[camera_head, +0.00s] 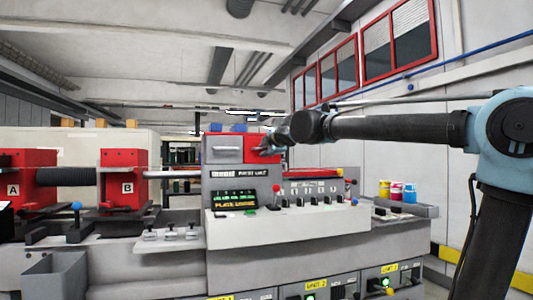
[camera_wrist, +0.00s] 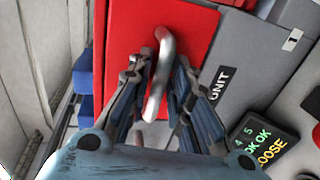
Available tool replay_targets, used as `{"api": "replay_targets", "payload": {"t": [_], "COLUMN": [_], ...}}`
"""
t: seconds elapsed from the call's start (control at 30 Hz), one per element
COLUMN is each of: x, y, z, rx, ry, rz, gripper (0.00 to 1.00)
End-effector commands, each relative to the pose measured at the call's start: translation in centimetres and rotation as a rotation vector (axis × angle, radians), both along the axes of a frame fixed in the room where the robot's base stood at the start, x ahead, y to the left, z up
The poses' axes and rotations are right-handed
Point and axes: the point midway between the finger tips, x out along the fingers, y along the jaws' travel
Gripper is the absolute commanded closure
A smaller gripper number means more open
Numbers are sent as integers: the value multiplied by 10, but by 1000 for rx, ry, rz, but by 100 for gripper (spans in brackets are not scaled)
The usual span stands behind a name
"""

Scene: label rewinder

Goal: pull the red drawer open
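The red drawer (camera_head: 251,144) is the red front at the upper right of the machine's top box in the head view. It fills the upper middle of the wrist view as a red panel (camera_wrist: 125,30), and looks flush with the grey front around it. Its bare metal handle (camera_wrist: 160,72) is a curved bar. My gripper (camera_head: 265,149) is at the drawer front in the head view. In the wrist view my gripper (camera_wrist: 161,68) has its two fingers apart, one on each side of the handle. Whether either finger touches it is unclear.
A grey drawer with a handle (camera_head: 226,149) sits left of the red one. Below are a screen (camera_head: 234,199) and a control panel with a red-knobbed lever (camera_head: 277,189). Small coloured pots (camera_head: 397,190) stand on a tray at right.

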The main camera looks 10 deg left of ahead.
Motion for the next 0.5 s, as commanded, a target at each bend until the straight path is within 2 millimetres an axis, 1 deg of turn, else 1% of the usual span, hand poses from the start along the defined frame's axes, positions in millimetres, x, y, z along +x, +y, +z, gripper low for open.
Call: {"api": "replay_targets", "payload": {"t": [0.27, 0.3, 0.37, 0.4, 0.5], "x": [1, 1, 1, 1, 1], "y": [0, 0, 1, 1, 0], "z": [0, 0, 0, 0, 0], "rx": [0, 0, 0, 0, 0], "ry": [0, 0, 0, 0, 0], "rz": [0, 0, 0, 0, 0], "gripper": [81, 85, 99, 100, 100]}}
